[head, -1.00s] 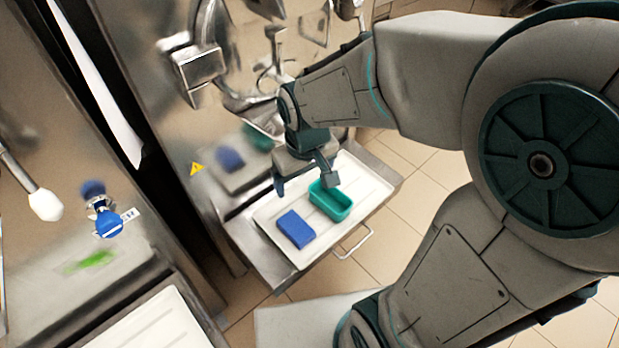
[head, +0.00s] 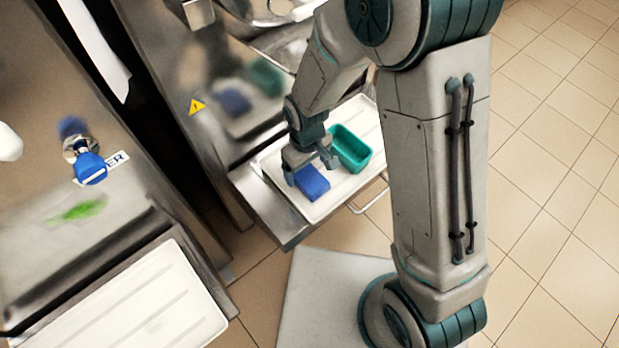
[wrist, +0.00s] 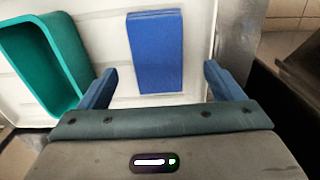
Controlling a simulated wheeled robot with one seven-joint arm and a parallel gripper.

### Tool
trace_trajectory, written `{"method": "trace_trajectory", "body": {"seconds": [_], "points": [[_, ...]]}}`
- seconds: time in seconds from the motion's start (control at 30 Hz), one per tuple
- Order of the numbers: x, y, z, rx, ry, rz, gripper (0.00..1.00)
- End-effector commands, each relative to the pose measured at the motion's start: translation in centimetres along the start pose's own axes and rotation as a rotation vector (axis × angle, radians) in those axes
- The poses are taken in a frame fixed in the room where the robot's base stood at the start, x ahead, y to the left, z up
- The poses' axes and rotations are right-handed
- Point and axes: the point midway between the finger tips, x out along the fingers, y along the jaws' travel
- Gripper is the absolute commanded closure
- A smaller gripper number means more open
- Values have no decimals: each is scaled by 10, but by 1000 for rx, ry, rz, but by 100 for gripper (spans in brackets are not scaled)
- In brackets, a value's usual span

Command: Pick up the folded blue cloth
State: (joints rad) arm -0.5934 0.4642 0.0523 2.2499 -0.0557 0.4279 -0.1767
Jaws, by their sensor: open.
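The folded blue cloth (head: 312,182) lies flat on the white tray (head: 327,207), beside the green tub. In the wrist view the cloth (wrist: 155,50) is a blue rectangle ahead of my gripper (wrist: 160,85), its near edge lying between the lines of the two fingers. My gripper (head: 309,174) is open and empty. In the head view it is just above the cloth's far side and covers a little of it. I cannot tell the exact height of the fingertips over the cloth.
A green tub (head: 351,148) stands on the same tray, right of the cloth. The steel machine front (head: 225,110) rises behind the tray. Another white tray (head: 160,310) is at the lower left. Tiled floor (head: 550,150) is open on the right.

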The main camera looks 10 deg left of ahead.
Motion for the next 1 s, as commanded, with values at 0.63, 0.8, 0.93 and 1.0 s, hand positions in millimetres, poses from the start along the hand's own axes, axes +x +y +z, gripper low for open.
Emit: {"method": "trace_trajectory", "body": {"seconds": [0.63,0.8,0.93,1.0], "points": [[42,4,7,3,-1,0,32],[42,4,7,3,-1,0,61],[42,4,7,3,0,0,65],[42,4,7,3,0,0,65]]}}
